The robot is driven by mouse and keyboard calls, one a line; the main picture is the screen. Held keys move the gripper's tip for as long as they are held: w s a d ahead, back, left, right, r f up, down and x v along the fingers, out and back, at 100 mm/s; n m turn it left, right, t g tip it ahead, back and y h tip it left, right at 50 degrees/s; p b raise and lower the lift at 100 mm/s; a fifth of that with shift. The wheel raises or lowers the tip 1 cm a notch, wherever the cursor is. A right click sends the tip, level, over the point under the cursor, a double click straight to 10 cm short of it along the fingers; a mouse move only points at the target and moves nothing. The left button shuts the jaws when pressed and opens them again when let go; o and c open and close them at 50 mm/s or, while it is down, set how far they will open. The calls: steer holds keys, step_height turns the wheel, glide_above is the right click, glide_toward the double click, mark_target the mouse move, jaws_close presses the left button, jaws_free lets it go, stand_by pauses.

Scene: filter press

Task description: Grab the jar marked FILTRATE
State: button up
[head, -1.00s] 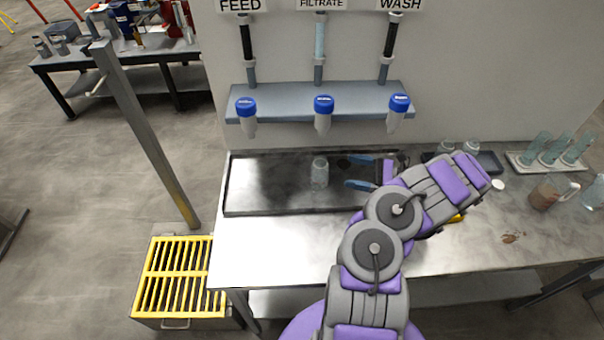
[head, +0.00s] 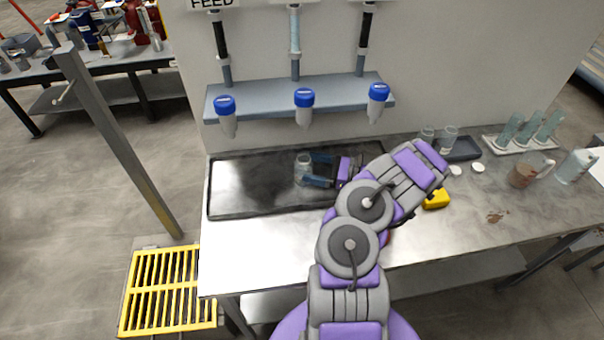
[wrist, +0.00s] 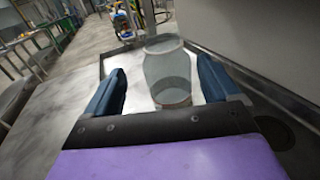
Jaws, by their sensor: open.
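A clear glass jar (head: 303,168) stands upright in the dark shallow tray (head: 240,206), below the middle of the wall taps. No label on it can be read. My gripper (head: 320,171) is open, with its blue fingers pointing left at the jar. In the wrist view the jar (wrist: 168,75) shows between the two fingers, left finger (wrist: 106,95) and right finger (wrist: 215,80), with gaps on both sides. Its base is partly hidden behind my gripper's dark palm edge. The middle tap (head: 304,105) has a blue cap and a light blue tube above it.
Two more jars (head: 449,138) stand at the back right by a dark tray. Tubes in a white rack (head: 530,130), a brown-filled beaker (head: 525,172) and a yellow object (head: 436,199) are on the right. The tray's left part is empty. A yellow grate (head: 165,290) lies below left.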

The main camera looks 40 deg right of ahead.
mark_target(296, 162)
steer(key=shift+w+f+b, duration=0.2)
steer(key=shift+w+b, duration=0.15)
steer(key=shift+w, duration=0.55)
steer(key=b+x, duration=0.1)
steer(key=x, duration=0.2)
steer(key=shift+w+a+r, duration=0.15)
steer(key=shift+w+a, duration=0.1)
steer(key=shift+a, duration=0.1)
steer(key=shift+w+a+r, duration=0.1)
steer(key=shift+w+a, duration=0.15)
steer(key=shift+a, duration=0.1)
steer(key=shift+d, duration=0.5)
steer(key=c, duration=0.4)
steer(key=shift+a, duration=0.35)
steer(key=c, duration=0.8)
steer(key=shift+c, duration=0.3)
steer(key=shift+d, duration=0.15)
steer(key=shift+d+r, duration=0.1)
